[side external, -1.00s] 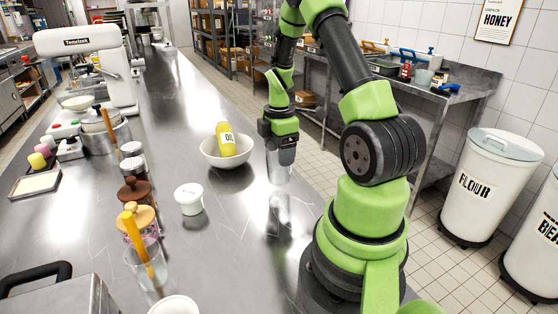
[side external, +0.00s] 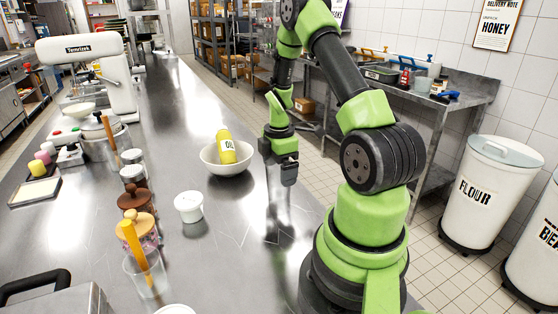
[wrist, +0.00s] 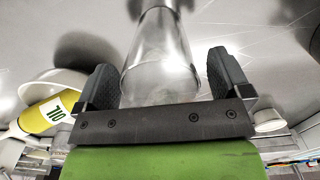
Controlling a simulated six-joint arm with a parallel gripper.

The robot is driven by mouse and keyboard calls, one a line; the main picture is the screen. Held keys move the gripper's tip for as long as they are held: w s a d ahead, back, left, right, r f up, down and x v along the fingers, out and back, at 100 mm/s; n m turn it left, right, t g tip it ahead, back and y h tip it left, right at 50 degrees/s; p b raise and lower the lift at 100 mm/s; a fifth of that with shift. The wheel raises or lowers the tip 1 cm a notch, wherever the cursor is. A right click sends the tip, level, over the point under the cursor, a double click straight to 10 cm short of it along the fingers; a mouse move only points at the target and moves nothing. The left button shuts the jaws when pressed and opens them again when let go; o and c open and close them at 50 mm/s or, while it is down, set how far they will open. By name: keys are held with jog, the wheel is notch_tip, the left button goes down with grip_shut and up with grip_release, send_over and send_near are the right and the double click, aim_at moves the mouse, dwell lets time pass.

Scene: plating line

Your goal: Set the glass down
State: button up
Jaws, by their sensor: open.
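The clear glass (wrist: 160,50) shows in the wrist view between the two fingers of my gripper (wrist: 160,85), with a narrow gap visible on each side. My gripper is open around it. In the side view my gripper (side external: 284,176) is low over the steel counter, right of the white bowl. The glass is hard to make out there, and I cannot tell exactly where its base meets the counter.
The white bowl (side external: 210,160) holds a yellow oil bottle (side external: 227,150). A small white tub (side external: 188,207) stands nearer the camera. Several jars and a cup with an orange tool (side external: 138,245) line the left. The counter (side external: 235,230) is bare in front of my gripper.

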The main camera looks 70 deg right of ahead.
notch_tip(320, 180, up, 12)
jog(key=f, duration=0.1)
jog(key=w+a+r+m+t, duration=0.2)
jog(key=a+r+m, duration=0.1)
jog(key=a+r, duration=0.4)
jog(key=s+a+r+m+t+y, duration=0.1)
jog(key=s+a+r+m+t, duration=0.1)
jog(key=a, duration=0.7)
jog(key=s+a+r+m+t+y, duration=0.1)
jog(key=s+a+r+m+t, duration=0.2)
jog(key=s+a+m, duration=0.3)
jog(key=a+r+m, duration=0.1)
jog(key=a+m, duration=0.1)
jog(key=a, duration=0.1)
jog(key=shift+a+r, duration=0.2)
jog(key=shift+r, duration=0.2)
jog(key=shift+s, duration=0.1)
